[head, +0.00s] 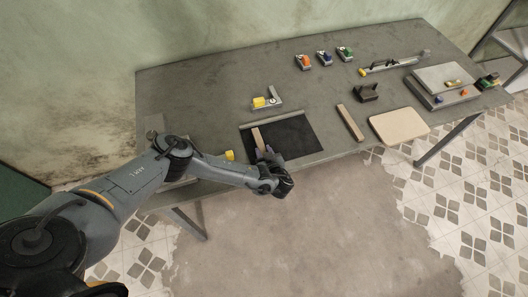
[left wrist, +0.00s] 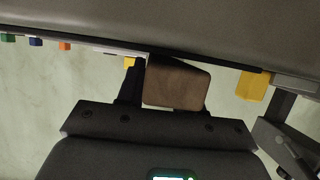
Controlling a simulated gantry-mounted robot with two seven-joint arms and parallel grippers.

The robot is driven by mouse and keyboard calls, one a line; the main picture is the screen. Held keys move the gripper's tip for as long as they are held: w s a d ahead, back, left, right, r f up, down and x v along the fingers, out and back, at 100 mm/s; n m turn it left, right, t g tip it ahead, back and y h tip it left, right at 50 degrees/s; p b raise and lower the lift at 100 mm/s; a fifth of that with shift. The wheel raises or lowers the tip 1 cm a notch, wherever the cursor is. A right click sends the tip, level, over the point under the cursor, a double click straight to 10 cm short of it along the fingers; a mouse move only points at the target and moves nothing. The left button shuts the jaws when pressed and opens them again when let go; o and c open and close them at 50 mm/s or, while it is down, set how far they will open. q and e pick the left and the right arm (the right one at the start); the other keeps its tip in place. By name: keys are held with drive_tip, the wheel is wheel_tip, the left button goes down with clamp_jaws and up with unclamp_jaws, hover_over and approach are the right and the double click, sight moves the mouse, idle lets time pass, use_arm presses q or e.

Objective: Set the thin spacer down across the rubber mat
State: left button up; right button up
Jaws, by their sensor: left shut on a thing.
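The thin spacer (head: 257,137), a narrow brown wooden strip, is in my left gripper (head: 266,158). In the left wrist view the gripper's fingers stand either side of the spacer's brown end (left wrist: 177,85). The black rubber mat (head: 295,135) lies at the table's front edge. In the head view the spacer shows over the mat's left part, pointing from front to back. I cannot tell whether it touches the mat. My left wrist and gripper hide the mat's front left part. My right gripper is in neither view.
A metal bar (head: 270,119) runs along the mat's back edge, with a yellow-ended fixture (head: 265,102) behind it. Another brown strip (head: 350,122) and a pale board (head: 398,126) lie to the right. Small coloured clamps (head: 324,57) stand at the back. The table's back left is clear.

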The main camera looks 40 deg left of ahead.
use_arm(q)
drive_tip(key=shift+f, duration=0.1)
drive_tip(key=shift+f, duration=0.15)
drive_tip(key=o, duration=1)
drive_tip(key=shift+o, duration=0.2)
drive_tip(key=shift+r, duration=0.2)
